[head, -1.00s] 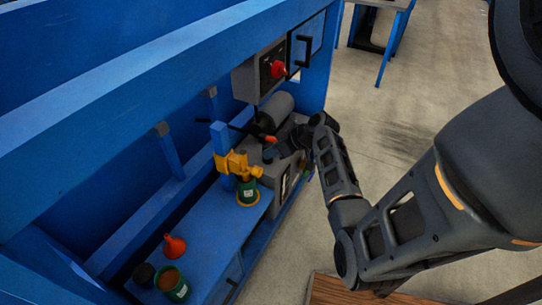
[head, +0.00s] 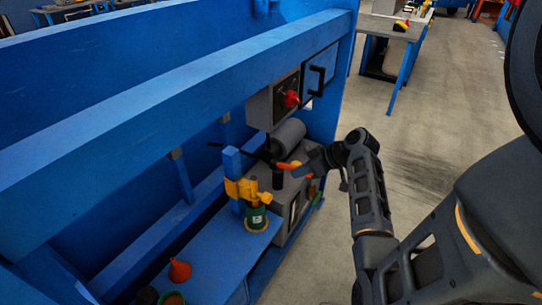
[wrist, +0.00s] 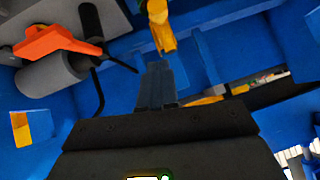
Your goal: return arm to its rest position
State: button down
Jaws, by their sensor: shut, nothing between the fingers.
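My arm reaches in from the right of the head view. My gripper (head: 308,164) is close to the orange-tipped lever (head: 287,166) on the grey machine, and the head view does not show whether they touch. In the wrist view my gripper (wrist: 157,75) has its fingers together with nothing between them. There the orange lever (wrist: 52,42) and a grey cylinder (wrist: 55,76) lie to the left of the fingers, apart from them in the picture. A yellow part (wrist: 162,27) is just beyond the fingertips.
A blue frame (head: 170,85) surrounds the bench. A control box with a red knob (head: 291,98) hangs above the grey machine. Open floor (head: 430,150) lies right.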

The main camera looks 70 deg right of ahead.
jog(key=s+a+f+h, duration=0.1)
jog(key=a+f+h, duration=0.1)
jog(key=a, duration=1)
jog(key=s+a+f+h, duration=0.1)
jog(key=a+f, duration=0.2)
jog(key=a, duration=0.8)
jog(key=s+a+r+n+t+y, duration=0.1)
jog(key=s+a+r+t, duration=0.2)
jog(key=a+r, duration=0.5)
jog(key=s+a+r+n+t+y, duration=0.2)
jog(key=s+a+r, duration=0.4)
jog(key=a+r, duration=0.3)
notch_tip(320, 180, up, 4)
jog(key=shift+s+r+n+t, duration=0.25)
jog(key=shift+s+n+t, duration=0.05)
jog(key=shift+t, duration=0.1)
